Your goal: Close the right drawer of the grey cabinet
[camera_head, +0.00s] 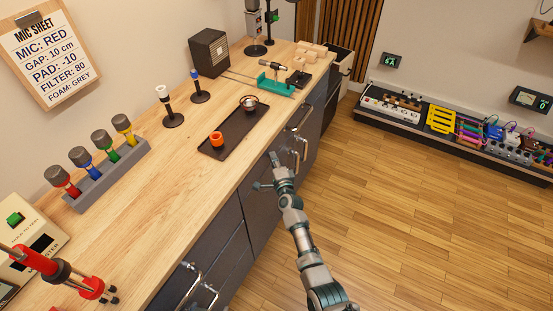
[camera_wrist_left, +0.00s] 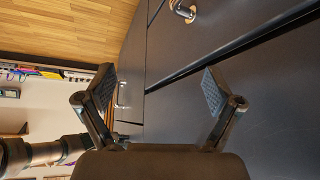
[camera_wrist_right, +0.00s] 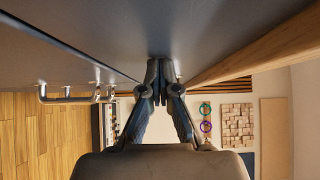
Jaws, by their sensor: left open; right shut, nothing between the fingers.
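The grey cabinet (camera_head: 262,195) runs under a wooden counter. At its far right end a drawer (camera_head: 341,64) stands out from the front, with a dark interior and a pale handle. My right gripper (camera_head: 275,160) is shut and empty, close along the cabinet front below the counter edge. In the right wrist view its fingertips (camera_wrist_right: 160,72) are together close to a grey surface; I cannot tell whether they touch it. My left gripper (camera_wrist_left: 158,82) is open and empty in the left wrist view, facing the cabinet's dark front. It is not clearly visible in the head view.
Bar handles (camera_head: 298,148) stick out of the cabinet front near my right gripper. A dark tray (camera_head: 232,133) with an orange cup (camera_head: 216,139) lies on the counter. The wooden floor (camera_head: 400,210) is open to the right, up to a low shelf (camera_head: 455,130) of gear.

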